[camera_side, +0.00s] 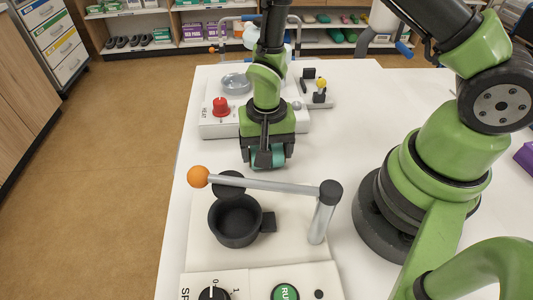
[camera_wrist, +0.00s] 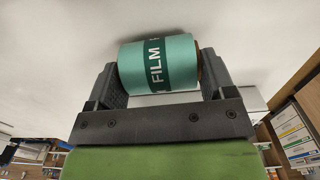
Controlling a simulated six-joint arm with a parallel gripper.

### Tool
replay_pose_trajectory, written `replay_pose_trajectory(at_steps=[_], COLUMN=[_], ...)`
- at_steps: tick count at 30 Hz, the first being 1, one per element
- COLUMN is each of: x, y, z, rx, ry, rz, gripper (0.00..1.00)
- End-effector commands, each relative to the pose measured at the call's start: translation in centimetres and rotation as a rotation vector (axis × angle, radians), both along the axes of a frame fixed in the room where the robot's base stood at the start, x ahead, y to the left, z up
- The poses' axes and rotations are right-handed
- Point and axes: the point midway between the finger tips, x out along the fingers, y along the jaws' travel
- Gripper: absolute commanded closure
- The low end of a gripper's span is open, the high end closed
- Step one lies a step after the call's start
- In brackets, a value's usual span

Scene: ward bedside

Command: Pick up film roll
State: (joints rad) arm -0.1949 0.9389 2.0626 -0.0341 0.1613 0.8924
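The film roll (camera_wrist: 160,65) is a teal cylinder with a dark band lettered FILM. In the wrist view it lies crosswise between the two fingers of my gripper (camera_wrist: 160,80), with a finger close against each end. In the side view my gripper (camera_side: 267,157) points down low over the white table, and the teal roll (camera_side: 268,158) shows between its fingers, partly hidden by them. My gripper looks shut on the roll. Whether the roll touches the table or is just above it I cannot tell.
Behind my gripper stands a white heater unit with a red knob (camera_side: 221,106). In front is a device with a black cup (camera_side: 236,221) and a lever with an orange ball (camera_side: 198,177). A control panel with a green RUN button (camera_side: 285,293) lies nearest. Free table (camera_side: 330,140) lies to the right.

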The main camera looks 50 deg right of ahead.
Motion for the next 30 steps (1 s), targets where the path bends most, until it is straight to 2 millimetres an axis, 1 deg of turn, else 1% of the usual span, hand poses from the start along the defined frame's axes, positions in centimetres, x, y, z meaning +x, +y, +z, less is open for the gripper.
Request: replay_pose_trajectory(at_steps=[1,2,3,11,15,17,20,27,30], x=[0.0,0.0,0.0,0.0,0.1,0.1,0.1,0.1,0.1], y=[0.0,0.0,0.0,0.0,0.0,0.0,0.0,0.0,0.0], z=[0.0,0.0,0.0,0.1,0.9,1.6,3.1,7.6,8.9], rx=[0.0,0.0,0.0,0.001,0.001,0.001,0.001,0.002,0.0], ry=[0.0,0.0,0.0,-0.001,-0.004,-0.005,-0.006,-0.007,-0.006], rz=[0.0,0.0,0.0,0.0,0.0,-0.001,0.001,0.0,0.001], gripper=[0.39,0.46,0.5,0.5,0.5,0.5,0.5,0.5,0.5])
